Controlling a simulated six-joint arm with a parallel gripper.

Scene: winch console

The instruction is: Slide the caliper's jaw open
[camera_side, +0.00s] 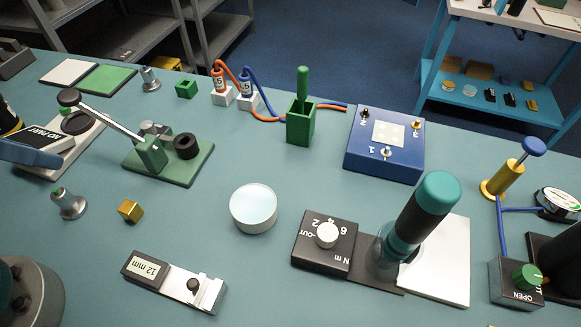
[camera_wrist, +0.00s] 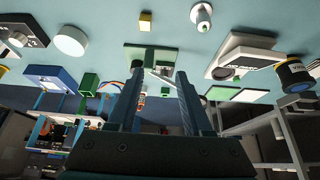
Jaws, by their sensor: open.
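The caliper (camera_side: 172,281) lies on the teal bench at the lower left of the side view. It has a dark body with a display (camera_side: 147,268) reading 12 mm, a pale metal bar, and a slider with a small black knob (camera_side: 193,284) near its right end. I do not make out the caliper in the wrist view. My gripper (camera_wrist: 160,76) shows in the wrist view, its two dark fingers apart with nothing held between them. It is away from the caliper. I cannot tell my gripper for sure in the side view.
A yellow cube (camera_side: 131,211) and a metal knob (camera_side: 68,204) stand behind the caliper. A white disc (camera_side: 254,207) and a dial box (camera_side: 324,244) stand to its right. A green lever press (camera_side: 168,160) stands farther back. The bench around the caliper is clear.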

